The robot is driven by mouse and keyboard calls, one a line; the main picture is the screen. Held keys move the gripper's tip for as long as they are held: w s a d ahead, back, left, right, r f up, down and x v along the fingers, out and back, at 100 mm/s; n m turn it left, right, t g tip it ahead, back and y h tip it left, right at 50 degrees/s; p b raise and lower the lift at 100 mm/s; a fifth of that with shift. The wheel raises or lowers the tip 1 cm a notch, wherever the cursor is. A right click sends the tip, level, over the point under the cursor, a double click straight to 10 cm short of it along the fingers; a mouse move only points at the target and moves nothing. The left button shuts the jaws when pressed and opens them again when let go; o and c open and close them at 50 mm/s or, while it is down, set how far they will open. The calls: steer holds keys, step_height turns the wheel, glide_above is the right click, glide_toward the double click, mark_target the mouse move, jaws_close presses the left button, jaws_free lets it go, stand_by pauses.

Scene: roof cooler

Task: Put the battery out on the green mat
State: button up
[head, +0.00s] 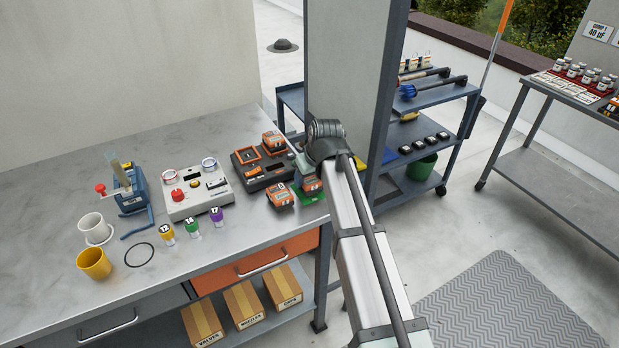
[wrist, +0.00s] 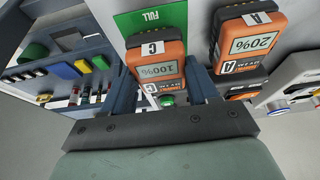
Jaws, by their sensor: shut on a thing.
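An orange and black battery marked C, reading 100%, is between the jaws of my gripper (wrist: 163,78) in the wrist view (wrist: 157,68). In the head view this battery (head: 312,186) shows at the bench's right end, partly hidden by my gripper (head: 305,173). My gripper is shut on it. The green mat (wrist: 152,18), marked FULL, shows just past the battery; in the head view a green edge of it (head: 318,198) shows below. The battery is over or on the mat; I cannot tell if it touches.
Battery A (wrist: 250,38), reading 20%, lies beside the held battery; it also shows in the head view (head: 280,196). Behind stands a dark charger (head: 258,172) with another battery (head: 273,142) in it. A tester box (head: 194,190) is to the left. A grey pillar (head: 352,75) rises close behind.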

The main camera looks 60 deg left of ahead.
steer(key=shift+f, duration=0.3)
steer(key=shift+f, duration=0.1)
steer(key=o, duration=1.4)
steer(key=shift+o, duration=0.2)
steer(key=v, duration=1.2)
